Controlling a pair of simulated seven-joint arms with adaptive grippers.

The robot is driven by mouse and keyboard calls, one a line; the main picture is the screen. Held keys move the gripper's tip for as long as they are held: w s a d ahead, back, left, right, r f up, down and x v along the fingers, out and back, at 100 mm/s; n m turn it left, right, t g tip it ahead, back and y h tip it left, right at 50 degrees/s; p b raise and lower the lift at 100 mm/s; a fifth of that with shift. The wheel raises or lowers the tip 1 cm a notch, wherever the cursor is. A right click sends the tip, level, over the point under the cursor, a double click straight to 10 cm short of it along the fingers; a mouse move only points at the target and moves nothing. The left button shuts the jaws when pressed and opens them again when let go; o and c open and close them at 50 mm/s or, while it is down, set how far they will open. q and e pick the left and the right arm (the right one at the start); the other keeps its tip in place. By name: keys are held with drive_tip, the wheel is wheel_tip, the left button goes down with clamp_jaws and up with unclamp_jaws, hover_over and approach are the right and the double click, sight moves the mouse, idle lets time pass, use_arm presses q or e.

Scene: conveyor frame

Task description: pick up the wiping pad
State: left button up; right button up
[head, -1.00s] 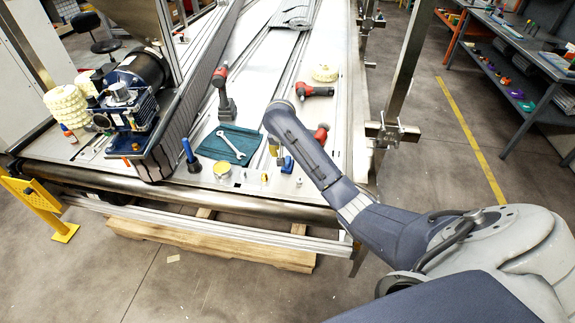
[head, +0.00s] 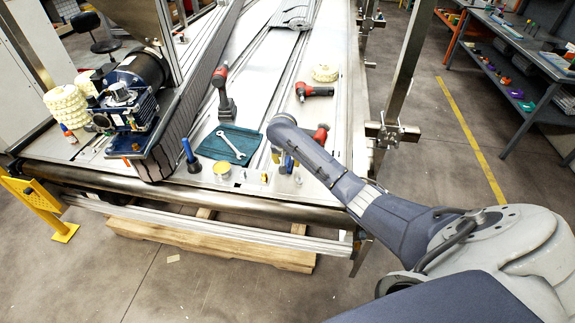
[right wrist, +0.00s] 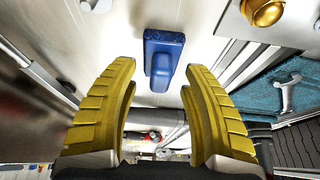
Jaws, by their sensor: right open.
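The wiping pad appears to be the blue block with a raised grip (right wrist: 162,58), lying on the pale metal surface in the right wrist view. In the head view a small blue part of it (head: 289,164) shows beside my right arm, mostly hidden. My right gripper (right wrist: 160,67) has two yellow ribbed fingers spread wide, with nothing between them. In the wrist view the pad sits between and just beyond the fingertips, apart from them. In the head view the right gripper is largely hidden by its own arm. My left gripper is not in view.
A teal cloth (head: 213,148) with a wrench (head: 231,145) lies left of the pad. The front roller (head: 200,203) edges the conveyor.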

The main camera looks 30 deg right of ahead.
sight(288, 159)
drive_tip(key=shift+o, duration=0.3)
clamp_jaws()
idle(0.4)
wheel_tip(288, 159, up, 10)
drive_tip(key=shift+f, duration=0.1)
idle(0.4)
drive_tip(key=c, duration=0.7)
unclamp_jaws()
drive_tip(key=shift+c, duration=0.2)
clamp_jaws()
